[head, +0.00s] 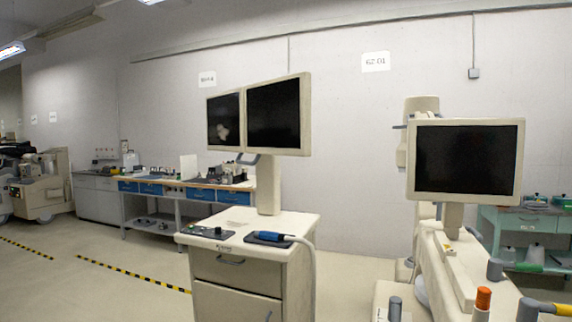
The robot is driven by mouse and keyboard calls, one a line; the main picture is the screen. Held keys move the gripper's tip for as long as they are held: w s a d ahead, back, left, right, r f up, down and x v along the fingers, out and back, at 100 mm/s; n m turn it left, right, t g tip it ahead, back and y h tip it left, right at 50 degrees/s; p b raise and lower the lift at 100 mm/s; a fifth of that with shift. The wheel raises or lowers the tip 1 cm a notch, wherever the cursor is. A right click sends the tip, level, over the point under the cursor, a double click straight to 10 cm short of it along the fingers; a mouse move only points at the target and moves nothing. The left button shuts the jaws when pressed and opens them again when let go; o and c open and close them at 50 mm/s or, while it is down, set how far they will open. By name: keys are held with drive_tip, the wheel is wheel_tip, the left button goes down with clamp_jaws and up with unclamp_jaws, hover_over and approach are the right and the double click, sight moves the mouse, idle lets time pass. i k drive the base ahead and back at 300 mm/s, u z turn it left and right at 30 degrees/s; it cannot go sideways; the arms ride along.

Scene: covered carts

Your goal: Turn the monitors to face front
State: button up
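A pair of cream-framed monitors with dark screens stands on a post above a cream cart (240,277). The left monitor (224,121) is partly covered by the right monitor (277,116) and shows a pale patch on its screen. Both screens are seen at an angle, with the right monitor's right edge looking nearer. A third monitor (465,161) stands on a separate cream machine (462,262) at the right. Its dark screen shows nearly squarely to my camera, slightly tilted. My gripper is not in view.
The cart top holds a control panel (208,232) and a blue-handled probe (270,237) with a cable. Workbenches (170,187) line the back wall. A green bench (535,222) stands at right. Open floor (90,295) lies left of the cart.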

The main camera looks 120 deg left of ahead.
sight(273, 117)
drive_tip(key=z, duration=0.55)
drive_tip(key=k, duration=2.55)
drive_tip(key=u, duration=3.15)
drive_tip(key=i, duration=0.45)
drive_tip(key=u, duration=0.25)
